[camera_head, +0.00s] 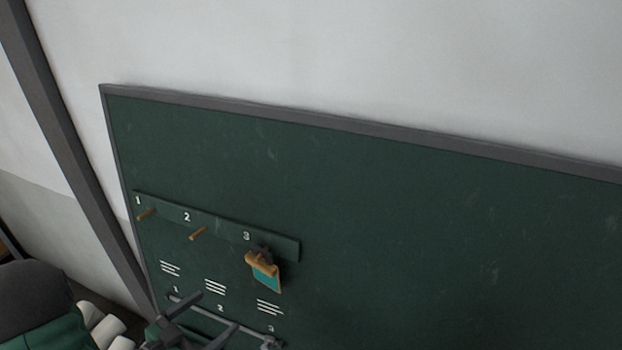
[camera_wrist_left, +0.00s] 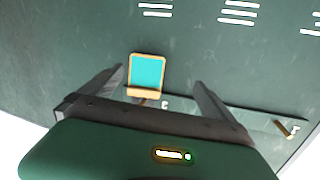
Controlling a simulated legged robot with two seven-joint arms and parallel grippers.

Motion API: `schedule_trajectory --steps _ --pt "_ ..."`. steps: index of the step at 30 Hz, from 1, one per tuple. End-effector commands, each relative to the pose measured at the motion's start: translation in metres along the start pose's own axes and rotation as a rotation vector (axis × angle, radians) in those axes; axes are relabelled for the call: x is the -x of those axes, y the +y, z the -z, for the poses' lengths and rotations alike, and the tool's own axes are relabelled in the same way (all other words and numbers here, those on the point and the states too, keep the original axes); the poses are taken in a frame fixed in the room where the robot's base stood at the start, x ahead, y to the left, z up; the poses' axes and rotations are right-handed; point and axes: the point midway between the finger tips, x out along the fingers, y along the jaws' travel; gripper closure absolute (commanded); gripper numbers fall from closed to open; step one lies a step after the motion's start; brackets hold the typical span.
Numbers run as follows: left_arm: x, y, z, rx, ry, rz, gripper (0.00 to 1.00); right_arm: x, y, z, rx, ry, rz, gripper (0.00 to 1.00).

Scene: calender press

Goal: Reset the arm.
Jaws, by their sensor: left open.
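My left gripper (camera_head: 220,310) is low in the head view, in front of the green board (camera_head: 430,240). Its two fingers are spread and nothing is between them. A teal tag with an orange frame (camera_head: 265,276) hangs at the spot marked 3 on the upper peg rail (camera_head: 222,226), above and to the right of the gripper. In the left wrist view, turned upside down, the tag (camera_wrist_left: 147,73) shows beyond and between the open fingers (camera_wrist_left: 155,78), apart from them. My right gripper is not in view.
Wooden pegs 1 (camera_head: 147,214) and 2 (camera_head: 198,233) are bare. White text lines (camera_head: 215,287) lie below the pegs. A thin lower bar with numbers runs behind my gripper. The board's right side is clear. A dark post (camera_head: 62,130) stands at the left.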

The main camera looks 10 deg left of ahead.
Motion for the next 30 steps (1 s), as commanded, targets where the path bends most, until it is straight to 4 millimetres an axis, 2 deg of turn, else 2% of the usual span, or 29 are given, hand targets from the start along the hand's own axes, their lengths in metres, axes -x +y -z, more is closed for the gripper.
schedule_trajectory --steps 1,3,5,7,8,10,12,15,18,21,30 --pt "-0.023 -0.002 -0.026 -0.042 -0.097 0.023 0.00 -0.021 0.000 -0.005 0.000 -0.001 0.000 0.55" --pt "-0.048 -0.011 -0.054 -0.077 -0.272 0.095 0.00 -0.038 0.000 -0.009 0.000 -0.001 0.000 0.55" --pt "-0.060 -0.013 -0.074 -0.076 -0.417 0.162 0.00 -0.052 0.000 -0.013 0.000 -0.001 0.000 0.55" --pt "-0.066 -0.006 -0.093 -0.037 -0.572 0.232 0.00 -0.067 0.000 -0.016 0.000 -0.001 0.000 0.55" --pt "-0.066 0.002 -0.101 -0.009 -0.635 0.255 0.00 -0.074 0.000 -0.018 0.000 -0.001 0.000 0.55" --pt "-0.060 0.030 -0.116 0.077 -0.775 0.291 0.00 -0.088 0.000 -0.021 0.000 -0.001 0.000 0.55" --pt "-0.049 0.068 -0.127 0.172 -0.898 0.294 0.00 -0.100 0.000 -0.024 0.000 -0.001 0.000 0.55" --pt "-0.032 0.121 -0.135 0.288 -1.033 0.263 0.00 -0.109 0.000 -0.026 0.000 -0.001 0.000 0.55" --pt "-0.020 0.150 -0.135 0.350 -1.105 0.234 0.00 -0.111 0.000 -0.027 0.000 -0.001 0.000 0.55" --pt "-0.017 0.157 -0.134 0.370 -1.128 0.225 0.00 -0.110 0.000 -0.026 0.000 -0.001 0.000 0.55" --pt "-0.017 0.157 -0.134 0.370 -1.128 0.228 0.00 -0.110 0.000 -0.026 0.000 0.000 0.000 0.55"
